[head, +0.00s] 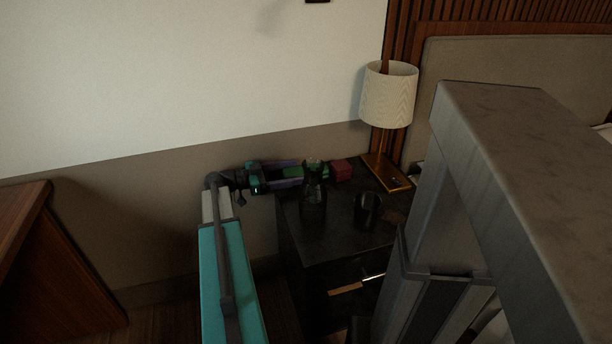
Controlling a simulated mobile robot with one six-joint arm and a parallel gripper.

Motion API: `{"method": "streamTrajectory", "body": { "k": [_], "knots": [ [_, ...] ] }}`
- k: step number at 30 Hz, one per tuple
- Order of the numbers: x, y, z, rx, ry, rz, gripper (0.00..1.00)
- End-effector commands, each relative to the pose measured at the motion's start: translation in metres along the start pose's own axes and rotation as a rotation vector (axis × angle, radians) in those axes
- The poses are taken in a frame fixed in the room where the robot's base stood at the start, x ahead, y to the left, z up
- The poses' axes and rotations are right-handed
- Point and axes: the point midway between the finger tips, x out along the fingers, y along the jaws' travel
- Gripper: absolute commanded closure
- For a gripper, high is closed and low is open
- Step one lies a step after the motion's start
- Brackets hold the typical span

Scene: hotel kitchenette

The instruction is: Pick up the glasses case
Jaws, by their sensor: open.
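A dark green, elongated thing (292,173), which looks like the glasses case, lies at the back left of the dark nightstand. Its right part is hidden behind a dark see-through carafe. My gripper (300,172) reaches in from the left, low over the back of the nightstand. Its two purple fingers are open, one on the far side and one on the near side of the green thing. I cannot tell whether they touch it.
The carafe (313,208) stands close in front of the fingertips. A small red box (341,170) sits just right of them. A dark mug (367,210) and a lamp (389,95) stand further right on the nightstand (340,240). The wall is close behind.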

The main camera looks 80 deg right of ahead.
Motion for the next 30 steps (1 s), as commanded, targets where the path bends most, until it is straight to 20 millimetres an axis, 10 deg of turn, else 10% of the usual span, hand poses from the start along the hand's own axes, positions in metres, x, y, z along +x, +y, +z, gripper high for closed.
{"method": "streamTrajectory", "body": {
  "k": [30],
  "knots": [
    [0.052, 0.000, -0.004, 0.000, 0.001, 0.000, 0.30]
  ]
}}
